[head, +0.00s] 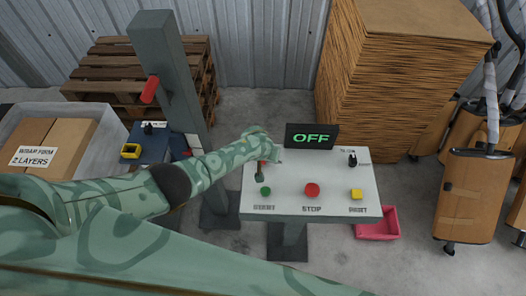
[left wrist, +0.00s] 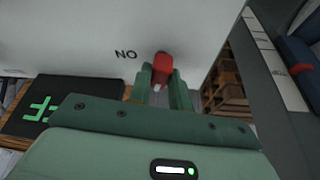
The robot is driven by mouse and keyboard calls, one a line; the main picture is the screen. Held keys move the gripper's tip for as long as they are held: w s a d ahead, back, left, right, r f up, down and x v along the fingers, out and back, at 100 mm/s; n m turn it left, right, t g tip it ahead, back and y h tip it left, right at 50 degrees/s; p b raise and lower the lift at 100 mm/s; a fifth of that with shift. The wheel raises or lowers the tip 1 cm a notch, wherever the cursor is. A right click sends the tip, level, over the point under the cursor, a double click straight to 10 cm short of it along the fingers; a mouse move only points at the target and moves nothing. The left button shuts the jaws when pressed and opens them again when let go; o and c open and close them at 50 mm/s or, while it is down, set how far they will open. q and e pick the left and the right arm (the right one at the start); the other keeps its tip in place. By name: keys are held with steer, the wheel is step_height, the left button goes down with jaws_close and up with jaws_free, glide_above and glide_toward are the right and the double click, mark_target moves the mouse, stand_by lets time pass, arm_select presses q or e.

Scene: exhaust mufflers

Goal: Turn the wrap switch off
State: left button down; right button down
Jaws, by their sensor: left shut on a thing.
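The white control panel (head: 330,181) carries a red switch handle (head: 262,168) at its upper left. My left gripper (head: 264,152) reaches it from the left and above. In the left wrist view, the two green fingers (left wrist: 163,88) are shut on the red handle (left wrist: 162,66). A label beside it reads as an upside-down ON. The display (head: 311,137) behind the panel shows OFF in green; part of it shows in the left wrist view (left wrist: 45,108). A black switch (head: 352,159) stands at the panel's upper right. My right gripper is not in view.
A green button (head: 266,191), a red button (head: 312,190) and a yellow button (head: 356,194) line the panel's front. A grey post (head: 166,85) stands left, stacked cardboard (head: 385,80) behind. A pink bin (head: 378,224) sits on the floor at right.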

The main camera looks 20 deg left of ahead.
arm_select(q)
steer(key=shift+d+n+y, duration=0.1)
steer(key=shift+n+y, duration=0.3)
steer(key=shift+n, duration=0.7)
steer(key=c, duration=1.3)
jaws_free()
steer(key=shift+p+v, duration=4.5)
steer(key=shift+v, duration=3.65)
steer(key=shift+w+d, duration=0.1)
steer(key=shift+d, duration=0.05)
